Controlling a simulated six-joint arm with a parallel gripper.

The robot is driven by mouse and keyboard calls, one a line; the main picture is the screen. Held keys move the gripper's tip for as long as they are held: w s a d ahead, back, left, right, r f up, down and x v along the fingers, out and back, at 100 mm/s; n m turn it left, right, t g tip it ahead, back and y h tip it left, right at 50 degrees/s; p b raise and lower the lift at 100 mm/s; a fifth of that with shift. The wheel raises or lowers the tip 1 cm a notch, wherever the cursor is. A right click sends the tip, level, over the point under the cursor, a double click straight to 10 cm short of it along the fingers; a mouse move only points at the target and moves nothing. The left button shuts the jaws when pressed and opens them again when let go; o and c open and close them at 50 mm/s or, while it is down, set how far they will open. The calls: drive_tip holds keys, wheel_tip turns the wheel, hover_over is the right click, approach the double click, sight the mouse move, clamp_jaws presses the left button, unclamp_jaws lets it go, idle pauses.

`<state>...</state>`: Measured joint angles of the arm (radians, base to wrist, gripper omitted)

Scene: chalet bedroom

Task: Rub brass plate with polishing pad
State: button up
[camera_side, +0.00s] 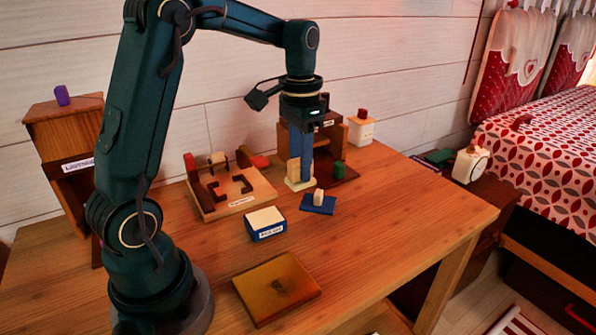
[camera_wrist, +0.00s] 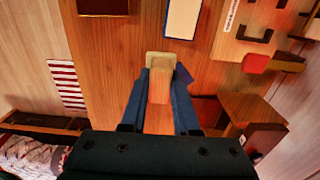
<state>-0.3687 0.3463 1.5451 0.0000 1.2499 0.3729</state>
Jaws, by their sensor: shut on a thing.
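The brass plate (camera_side: 277,287) lies flat near the table's front edge, with a dark smudge in its middle. Part of it shows at the top of the wrist view (camera_wrist: 103,5). My gripper (camera_side: 301,176) points down towards the back of the table. Its blue fingers are shut on the wooden handle (camera_wrist: 160,85) of a cream pad (camera_side: 299,185). I cannot tell whether this pad touches the table. A second pad, blue with a wooden knob (camera_side: 318,203), lies on the table just beside it. My gripper is well away from the plate.
A small blue-and-white labelled box (camera_side: 265,223) stands between pad and plate. A wooden tray with shaped slots (camera_side: 237,203) lies behind it. The table's right front is clear.

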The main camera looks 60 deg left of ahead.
clamp_jaws()
drive_tip(key=shift+f, duration=0.1)
drive_tip(key=shift+s+d+f+n, duration=0.15)
drive_tip(key=shift+s+f+n, duration=0.05)
drive_tip(key=shift+s+n, duration=0.1)
drive_tip(key=s+d, duration=1.1)
drive_tip(key=shift+s+a+f, duration=0.1)
drive_tip(key=shift+f, duration=2.05)
drive_tip(key=shift+s+a+f, duration=0.1)
drive_tip(key=shift+f, duration=2)
drive_tip(key=shift+w+d+f, duration=0.1)
drive_tip(key=shift+w+d, duration=0.1)
drive_tip(key=shift+d, duration=1.15)
drive_tip(key=shift+d+f+m, duration=0.15)
drive_tip(key=shift+d+m, duration=0.25)
drive_tip(key=shift+d, duration=0.2)
drive_tip(key=shift+a, duration=2.05)
drive_tip(key=shift+w, duration=0.3)
drive_tip(key=shift+d, duration=2.05)
drive_tip(key=shift+a, duration=2)
wheel_tip(320, 180, up, 8)
drive_tip(key=shift+r, duration=0.2)
